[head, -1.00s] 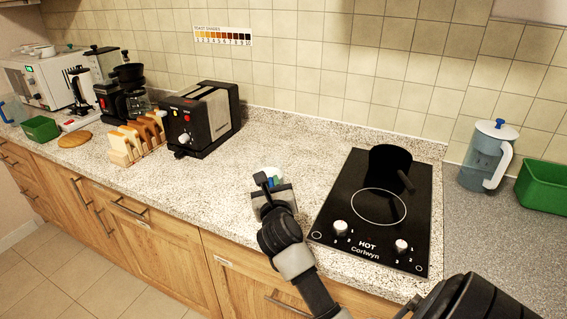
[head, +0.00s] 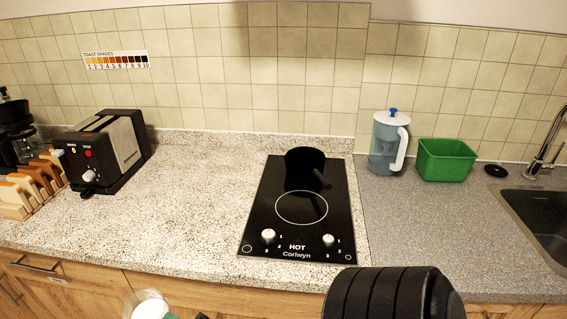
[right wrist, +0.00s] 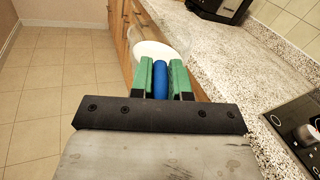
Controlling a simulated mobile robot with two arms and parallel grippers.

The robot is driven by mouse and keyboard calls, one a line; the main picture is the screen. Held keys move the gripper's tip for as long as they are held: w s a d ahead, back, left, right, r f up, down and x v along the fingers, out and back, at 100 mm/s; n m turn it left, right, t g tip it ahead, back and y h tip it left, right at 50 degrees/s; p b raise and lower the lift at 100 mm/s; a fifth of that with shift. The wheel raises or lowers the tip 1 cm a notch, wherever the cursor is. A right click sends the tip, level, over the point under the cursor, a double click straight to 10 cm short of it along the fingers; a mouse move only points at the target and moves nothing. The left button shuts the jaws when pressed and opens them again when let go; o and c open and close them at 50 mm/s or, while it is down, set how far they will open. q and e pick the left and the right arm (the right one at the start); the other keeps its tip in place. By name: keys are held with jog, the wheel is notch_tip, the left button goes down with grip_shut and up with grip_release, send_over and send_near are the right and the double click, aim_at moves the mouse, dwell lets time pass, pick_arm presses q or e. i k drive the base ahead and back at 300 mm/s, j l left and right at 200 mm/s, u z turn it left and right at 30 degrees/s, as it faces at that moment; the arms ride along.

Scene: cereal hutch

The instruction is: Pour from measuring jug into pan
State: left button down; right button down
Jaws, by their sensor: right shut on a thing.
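The measuring jug (head: 150,306) is a pale cup at the bottom edge of the head view, in front of the counter; much of it is cut off. My right gripper (right wrist: 160,80), with green fingers, is shut on the jug's blue handle (right wrist: 160,82). My left gripper is not in view.
A toaster (head: 120,150) and toast rack (head: 35,190) stand at the left. A lidded pitcher (head: 385,150) and green tub (head: 446,160) stand right of the hob, with a sink (head: 540,225) beyond. The counter between toaster and hob is clear.

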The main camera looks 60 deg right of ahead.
aim_at(303, 163)
jog(key=i+j+z, duration=0.2)
jog(key=i+j, duration=0.25)
jog(key=j, duration=0.15)
jog(key=z, duration=1.1)
